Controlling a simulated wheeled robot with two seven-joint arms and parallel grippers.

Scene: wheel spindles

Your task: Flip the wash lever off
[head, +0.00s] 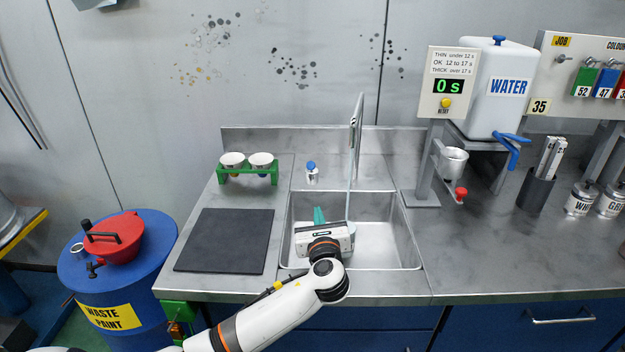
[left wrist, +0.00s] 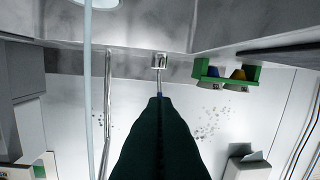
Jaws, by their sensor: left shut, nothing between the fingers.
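The wash lever is most likely the small metal fitting with a blue top (head: 311,169) on the counter behind the sink. A pale blue stream (head: 349,190) falls beneath the tall tap (head: 356,125) into the sink. My right gripper is not in view.
The steel sink (head: 385,240) lies under my left arm. A green rack with two cups (head: 247,176) stands left of the fitting, and a dark mat (head: 225,240) lies in front. The tap pipe stands close on the right. A water tank (head: 500,90) stands farther right.

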